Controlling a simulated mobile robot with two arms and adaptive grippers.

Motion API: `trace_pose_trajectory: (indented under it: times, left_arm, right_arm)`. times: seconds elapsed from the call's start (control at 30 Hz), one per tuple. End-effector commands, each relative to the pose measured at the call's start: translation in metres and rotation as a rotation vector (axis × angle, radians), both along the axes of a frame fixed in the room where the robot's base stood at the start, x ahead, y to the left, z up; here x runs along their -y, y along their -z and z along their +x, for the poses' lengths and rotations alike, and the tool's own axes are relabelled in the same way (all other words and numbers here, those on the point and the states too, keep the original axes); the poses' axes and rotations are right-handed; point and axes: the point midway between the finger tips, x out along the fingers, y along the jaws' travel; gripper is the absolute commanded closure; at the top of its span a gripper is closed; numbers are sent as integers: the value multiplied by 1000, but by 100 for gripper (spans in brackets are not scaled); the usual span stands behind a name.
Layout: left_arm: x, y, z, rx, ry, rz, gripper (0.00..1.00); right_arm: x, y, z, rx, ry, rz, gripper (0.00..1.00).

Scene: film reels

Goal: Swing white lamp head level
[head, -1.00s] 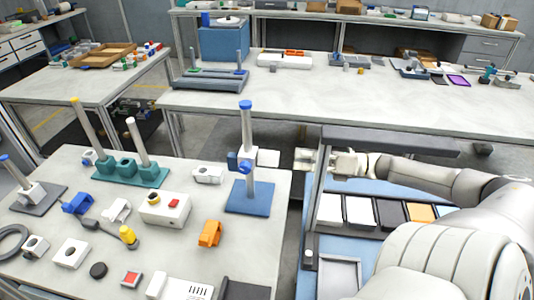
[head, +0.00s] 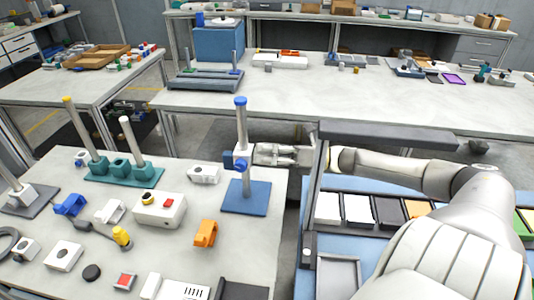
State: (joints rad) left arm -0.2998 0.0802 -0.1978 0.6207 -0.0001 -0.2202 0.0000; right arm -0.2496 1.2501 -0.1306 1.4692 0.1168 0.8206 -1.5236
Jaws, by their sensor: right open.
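A blue lamp stand (head: 245,198) with a grey upright post and blue cap is on the near table. A blue clamp with a knob (head: 241,164) sits partway up the post. The white lamp head (head: 259,153) sticks out to the right of the clamp. My right gripper (head: 274,155) reaches in from the right at the lamp head's height, open, its fingers overlapping the head in view. They partly hide it, so I cannot tell its exact tilt or whether they touch it. My left gripper is not in view.
A teal base with posts (head: 124,170), a white box with a red button (head: 159,209) and an orange bracket (head: 205,233) stand on the near table. A dark grey bar (head: 388,138) runs close beside my right arm. A long bench (head: 360,103) lies behind.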

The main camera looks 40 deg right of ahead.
Motion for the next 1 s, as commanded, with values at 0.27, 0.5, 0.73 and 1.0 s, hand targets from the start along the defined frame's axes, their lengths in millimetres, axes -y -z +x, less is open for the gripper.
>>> trace_pose_trajectory:
  times: [0.27,0.5,0.73,1.0]
  left_arm:
    - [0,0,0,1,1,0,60]
    - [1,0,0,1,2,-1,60]
    - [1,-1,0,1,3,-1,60]
    - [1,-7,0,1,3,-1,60]
  right_arm:
    - [0,0,0,-1,0,1,53]
    - [0,0,0,-1,0,1,84]
    - [0,0,0,-7,0,9,88]
    - [1,0,0,-76,2,93,88]
